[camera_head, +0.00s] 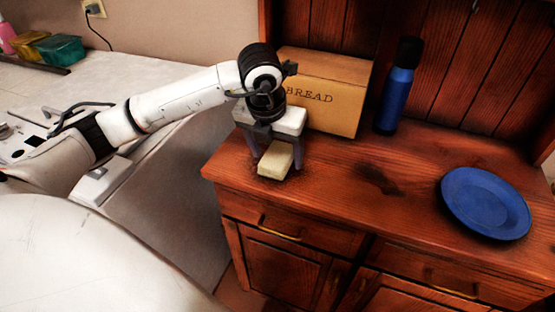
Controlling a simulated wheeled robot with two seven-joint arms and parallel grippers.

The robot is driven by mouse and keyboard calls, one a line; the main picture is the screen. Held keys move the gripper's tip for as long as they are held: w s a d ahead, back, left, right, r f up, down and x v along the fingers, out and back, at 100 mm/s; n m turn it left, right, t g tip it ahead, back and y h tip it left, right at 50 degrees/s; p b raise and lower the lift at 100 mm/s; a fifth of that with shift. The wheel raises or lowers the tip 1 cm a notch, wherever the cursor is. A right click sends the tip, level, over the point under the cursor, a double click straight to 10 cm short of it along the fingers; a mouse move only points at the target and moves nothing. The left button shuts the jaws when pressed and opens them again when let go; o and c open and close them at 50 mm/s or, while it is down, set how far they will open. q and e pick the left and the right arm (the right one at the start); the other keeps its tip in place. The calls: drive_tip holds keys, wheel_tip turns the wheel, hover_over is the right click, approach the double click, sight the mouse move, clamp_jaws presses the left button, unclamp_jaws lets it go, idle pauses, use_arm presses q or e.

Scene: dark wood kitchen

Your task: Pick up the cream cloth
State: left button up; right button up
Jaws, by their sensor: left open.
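The cream cloth (275,161) looks like a small folded block and lies on the dark wood cabinet top, near its left front corner. My left gripper (274,164) comes in from the left and points down over the cloth. Its two fingers are apart, one on each side of the cloth. Whether the fingers touch the cloth I cannot tell. The upper part of the cloth is partly hidden under the gripper. My right gripper does not show.
A wooden bread box (330,92) stands close behind my left gripper. A blue bottle (398,88) stands to its right, and a blue plate (486,203) lies at the right. The cabinet top (400,165) between cloth and plate is clear. A pale counter (120,80) is at the left.

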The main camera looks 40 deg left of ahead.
sight(277, 156)
use_arm(q)
drive_tip(key=c, duration=1.1)
drive_tip(key=shift+r+p, duration=0.45)
drive_tip(key=shift+p, duration=0.15)
drive_tip(key=shift+c, duration=0.2)
wheel_tip(277, 156, up, 10)
drive_tip(key=shift+f+b, duration=0.2)
drive_tip(key=shift+b, duration=0.1)
